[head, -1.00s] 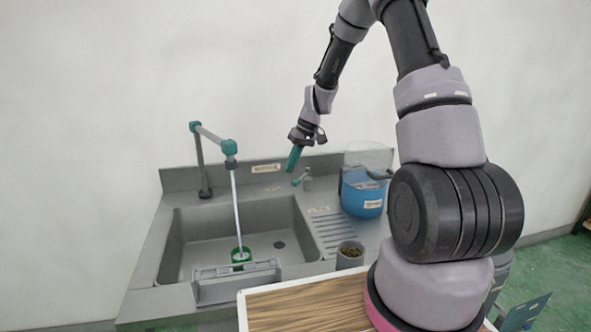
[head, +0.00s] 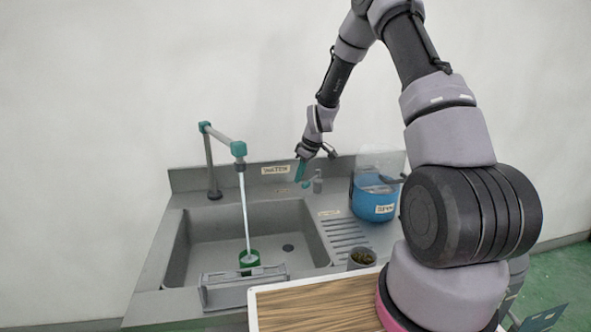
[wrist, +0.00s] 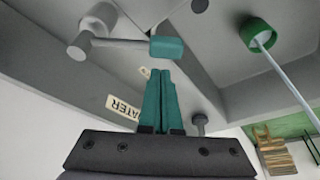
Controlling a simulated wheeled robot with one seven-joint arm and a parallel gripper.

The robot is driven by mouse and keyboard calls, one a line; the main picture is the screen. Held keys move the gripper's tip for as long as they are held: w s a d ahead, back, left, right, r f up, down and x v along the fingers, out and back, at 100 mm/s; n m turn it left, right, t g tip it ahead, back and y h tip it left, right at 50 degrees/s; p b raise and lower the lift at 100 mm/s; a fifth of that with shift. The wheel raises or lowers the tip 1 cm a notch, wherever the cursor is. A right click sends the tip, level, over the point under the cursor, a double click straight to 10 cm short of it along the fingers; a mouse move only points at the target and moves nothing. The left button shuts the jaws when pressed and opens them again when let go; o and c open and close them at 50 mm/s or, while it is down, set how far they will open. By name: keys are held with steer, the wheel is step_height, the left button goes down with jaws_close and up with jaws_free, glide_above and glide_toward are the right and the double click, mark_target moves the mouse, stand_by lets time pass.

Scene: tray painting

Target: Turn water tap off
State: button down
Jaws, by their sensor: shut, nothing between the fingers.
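The water tap's small lever (head: 312,184), grey with a teal end, stands at the back of the sink counter. In the wrist view its teal-ended lever (wrist: 165,47) lies just beyond my fingertips, seemingly apart from them. My gripper (head: 299,178) has teal fingers that are shut and empty, pointing down beside the lever; the closed fingers also show in the wrist view (wrist: 160,73). The spout (head: 225,141) stands at the left, and a water stream (head: 245,212) runs from it into a green cup (head: 249,262) in the sink (head: 215,227).
A "WATER" label (head: 275,170) is on the back panel left of the lever. A blue container (head: 374,204) stands right of it. A grey cup (head: 361,260) sits near the drainboard (head: 345,236). A wooden-topped tray (head: 320,305) is in front.

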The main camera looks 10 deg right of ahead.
mark_target(307, 183)
steer(key=shift+s+d, duration=0.4)
steer(key=shift+s, duration=0.1)
steer(key=shift+s+d+n, duration=0.3)
steer(key=shift+s+n, duration=0.1)
steer(key=shift+n, duration=0.2)
steer(key=shift+s+d+f+n+g+y, duration=0.1)
steer(key=shift+s+d+n+g+y, duration=0.25)
steer(key=shift+s+d+n, duration=0.45)
steer(key=shift+d+n+g, duration=0.35)
steer(key=shift+d+n, duration=0.05)
steer(key=shift+n, duration=0.8)
steer(key=n, duration=0.1)
steer(key=d+n+g, duration=0.1)
steer(key=shift+s+n, duration=0.35)
steer(key=shift+n, duration=0.05)
steer(key=shift+s+d+n, duration=0.15)
steer(key=shift+d+n, duration=0.25)
steer(key=shift+n, duration=0.2)
steer(key=shift+s+d, duration=0.1)
steer(key=shift+d, duration=0.4)
